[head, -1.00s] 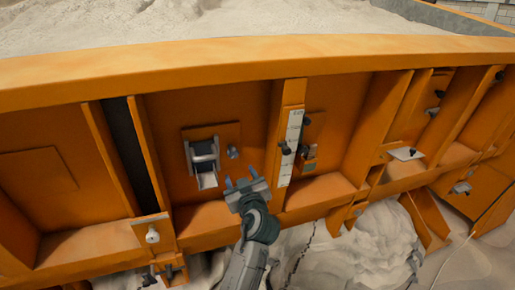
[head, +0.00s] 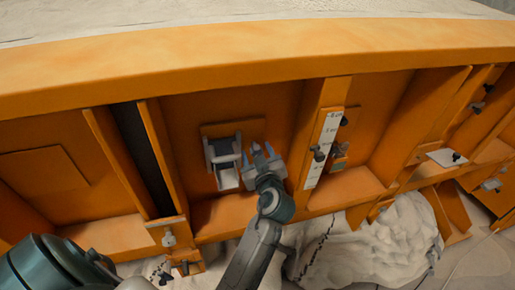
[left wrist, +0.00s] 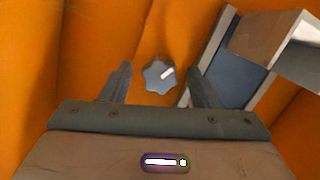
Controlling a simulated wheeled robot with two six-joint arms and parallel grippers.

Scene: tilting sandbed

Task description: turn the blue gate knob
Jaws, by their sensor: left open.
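The gate knob (left wrist: 158,75) is a small, lobed grey-blue knob with a white mark, on an orange panel in the left wrist view. In that view it lies between the tips of my left gripper (left wrist: 159,69); gaps show on both sides, and I see no contact. How far it stands beyond the tips is hard to tell. In the head view my left gripper (head: 262,150) is open in front of the panel, right of the grey gate chute. It covers most of the knob there. My right gripper is not in view.
The grey gate chute (head: 224,160) is close beside the gripper and also shows in the left wrist view (left wrist: 235,75). A white scale strip (head: 322,148) with dark knobs stands on a post to the right. An orange ledge (head: 215,215) runs below.

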